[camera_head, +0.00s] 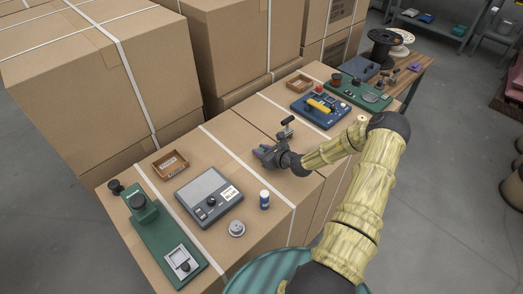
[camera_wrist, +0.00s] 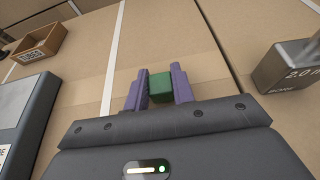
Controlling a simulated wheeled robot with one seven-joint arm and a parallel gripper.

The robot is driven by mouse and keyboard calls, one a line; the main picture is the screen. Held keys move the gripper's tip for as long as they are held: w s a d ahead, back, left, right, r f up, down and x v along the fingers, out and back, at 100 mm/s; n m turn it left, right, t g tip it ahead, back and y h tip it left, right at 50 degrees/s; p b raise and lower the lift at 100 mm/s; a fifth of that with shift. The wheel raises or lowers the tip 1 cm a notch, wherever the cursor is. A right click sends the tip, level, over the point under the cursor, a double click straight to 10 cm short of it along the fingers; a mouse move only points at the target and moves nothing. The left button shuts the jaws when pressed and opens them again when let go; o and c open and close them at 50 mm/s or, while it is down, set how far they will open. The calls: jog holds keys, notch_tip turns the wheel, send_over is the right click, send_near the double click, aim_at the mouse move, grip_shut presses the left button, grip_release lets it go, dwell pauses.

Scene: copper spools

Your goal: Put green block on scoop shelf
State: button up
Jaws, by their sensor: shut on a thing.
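The green block (camera_wrist: 161,87) sits between the two purple fingers of my gripper (camera_wrist: 160,90) in the wrist view, and the gripper is shut on it. In the head view my gripper (camera_head: 264,152) is low over the cardboard box top, near its middle. The block is too small to make out there. I cannot tell whether it touches the cardboard. A grey metal shelf (camera_head: 432,24) with blue and green things on it stands far off at the top right. I cannot tell whether it is the scoop shelf.
A dark grey weight (camera_wrist: 283,66) is close on the right in the wrist view. Tall cartons (camera_head: 95,70) stand behind.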

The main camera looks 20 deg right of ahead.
jog(key=shift+f, duration=0.2)
jog(key=o, duration=1)
jog(key=shift+c, duration=0.2)
jog(key=shift+r, duration=0.1)
jog(key=shift+r, duration=0.15)
jog(key=v, duration=1.2)
jog(key=shift+b, duration=0.4)
